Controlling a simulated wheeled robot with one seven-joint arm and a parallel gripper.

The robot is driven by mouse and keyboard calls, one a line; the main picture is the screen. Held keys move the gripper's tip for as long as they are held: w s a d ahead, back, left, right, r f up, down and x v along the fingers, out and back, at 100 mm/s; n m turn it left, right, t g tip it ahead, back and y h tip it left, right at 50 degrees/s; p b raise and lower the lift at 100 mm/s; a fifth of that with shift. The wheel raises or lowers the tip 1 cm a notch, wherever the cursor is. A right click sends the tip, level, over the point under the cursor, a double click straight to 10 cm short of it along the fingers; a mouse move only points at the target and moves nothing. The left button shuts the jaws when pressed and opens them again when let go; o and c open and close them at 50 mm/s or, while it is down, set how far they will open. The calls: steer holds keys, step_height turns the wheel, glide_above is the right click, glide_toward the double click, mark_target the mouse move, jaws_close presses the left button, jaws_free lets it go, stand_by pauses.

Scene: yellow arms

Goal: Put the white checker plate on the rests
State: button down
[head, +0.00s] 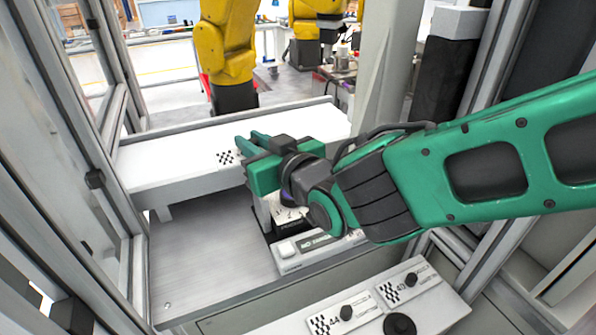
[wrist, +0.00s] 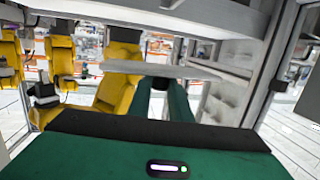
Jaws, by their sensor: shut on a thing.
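The white plate with a black-and-white checker patch (head: 228,157) shows in the head view beside my fingers. Its outline blends into the long white shelf behind it, so I cannot tell where its edges end. My gripper (head: 251,140), with green fingers, is shut on the plate and held over the front part of the shelf. In the wrist view, a pale thin bar (wrist: 125,67) crosses beyond the dark fingertips; I cannot tell whether it is the plate or the shelf seen edge-on. I cannot pick out the rests for certain.
The long white shelf (head: 160,170) spans the cell. Below it lies a bare grey metal deck (head: 205,250), with a labelled pale device (head: 300,250) on it. Front right, checker-marked panels (head: 330,318) carry black knobs. Metal posts frame the sides; a yellow arm (head: 228,45) stands behind.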

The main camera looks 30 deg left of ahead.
steer(key=shift+w+d+f, duration=0.85)
steer(key=shift+w+f, duration=0.1)
steer(key=shift+f, duration=0.5)
steer(key=shift+w+d+f, duration=0.9)
steer(key=shift+w+f, duration=0.05)
steer(key=shift+f, duration=0.5)
steer(key=shift+w+d+f, duration=0.85)
steer(key=shift+w+f, duration=0.1)
steer(key=shift+f, duration=0.5)
steer(key=c, duration=1.6)
jaws_free()
